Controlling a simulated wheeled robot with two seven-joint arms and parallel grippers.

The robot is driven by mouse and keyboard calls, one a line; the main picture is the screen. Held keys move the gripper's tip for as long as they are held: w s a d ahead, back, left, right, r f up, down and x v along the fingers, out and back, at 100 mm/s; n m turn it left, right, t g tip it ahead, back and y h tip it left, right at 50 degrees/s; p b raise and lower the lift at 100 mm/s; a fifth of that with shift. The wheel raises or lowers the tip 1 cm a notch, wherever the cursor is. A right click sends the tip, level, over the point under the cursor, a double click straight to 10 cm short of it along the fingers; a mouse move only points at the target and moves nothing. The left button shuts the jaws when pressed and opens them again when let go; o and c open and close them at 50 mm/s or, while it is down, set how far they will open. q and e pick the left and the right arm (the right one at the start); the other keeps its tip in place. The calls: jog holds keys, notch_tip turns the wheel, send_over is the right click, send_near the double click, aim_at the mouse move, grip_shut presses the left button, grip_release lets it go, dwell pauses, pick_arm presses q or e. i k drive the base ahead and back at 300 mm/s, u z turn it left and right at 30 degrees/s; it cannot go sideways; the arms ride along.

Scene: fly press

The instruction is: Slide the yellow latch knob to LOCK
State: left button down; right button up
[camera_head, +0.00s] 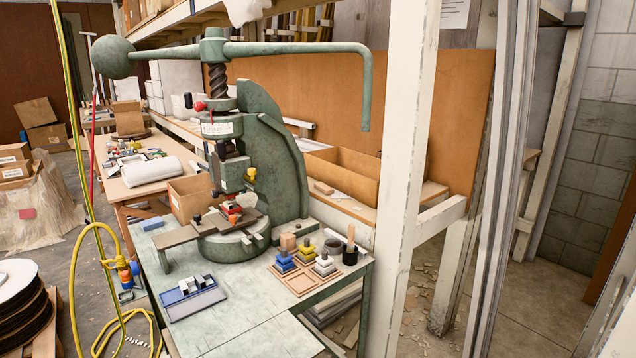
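The green fly press (278,150) stands on the bench, with its ball-ended handle across the top. A small yellow knob (251,175) sits at the right side of its ram, above the round bed; I take it to be the latch knob. It is small here, and I cannot read a LOCK mark or tell its position. A white label (217,128) is on the press head, its text too small to read. Neither of my grippers is in view.
The green bench (236,325) holds a blue tray (193,304) at front left and a wooden tray (297,284) with several coloured blocks at right. A red knob (200,106) is on the press collar. A white post (405,180) stands to the right. The bench's front is clear.

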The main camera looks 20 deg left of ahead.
aim_at(252, 172)
jog(key=z, duration=0.05)
jog(key=i, duration=1.05)
jog(key=u, duration=0.85)
